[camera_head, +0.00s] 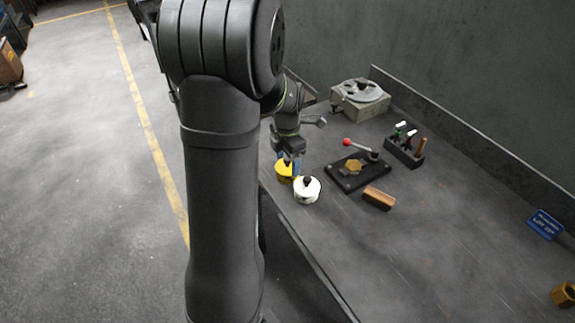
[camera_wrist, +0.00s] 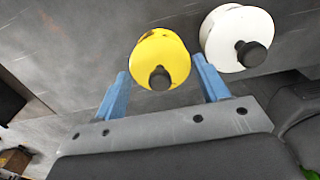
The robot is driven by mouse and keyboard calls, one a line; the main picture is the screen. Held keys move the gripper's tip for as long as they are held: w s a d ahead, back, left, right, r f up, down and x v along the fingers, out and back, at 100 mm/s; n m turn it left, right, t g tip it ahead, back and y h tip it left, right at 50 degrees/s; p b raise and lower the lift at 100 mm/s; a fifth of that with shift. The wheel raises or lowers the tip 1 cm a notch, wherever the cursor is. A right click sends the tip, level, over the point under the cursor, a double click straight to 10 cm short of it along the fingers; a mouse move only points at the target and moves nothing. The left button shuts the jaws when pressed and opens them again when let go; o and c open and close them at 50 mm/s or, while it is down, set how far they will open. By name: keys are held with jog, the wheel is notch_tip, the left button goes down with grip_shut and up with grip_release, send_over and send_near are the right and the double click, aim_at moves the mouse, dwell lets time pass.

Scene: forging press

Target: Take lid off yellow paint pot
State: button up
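The yellow paint pot (camera_head: 283,171) stands on the workbench near its left edge. In the wrist view its round yellow lid (camera_wrist: 160,55) with a black knob (camera_wrist: 160,78) faces the camera. A white pot (camera_head: 307,190) with a black knob stands close beside it, and it also shows in the wrist view (camera_wrist: 230,30). My gripper (camera_head: 289,160) is over the yellow pot. In the wrist view its two blue fingers (camera_wrist: 162,85) are apart, with the yellow lid and knob showing between and beyond them. Nothing is held. Part of the yellow pot is hidden by my gripper in the head view.
A black fixture (camera_head: 345,183) with a red-tipped lever, a wooden block (camera_head: 379,198), a tool holder (camera_head: 402,154) and a grey machine block (camera_head: 350,104) are to the right and behind. A blue sign (camera_head: 545,224) lies far right.

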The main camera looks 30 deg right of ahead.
jog(key=c, duration=0.8)
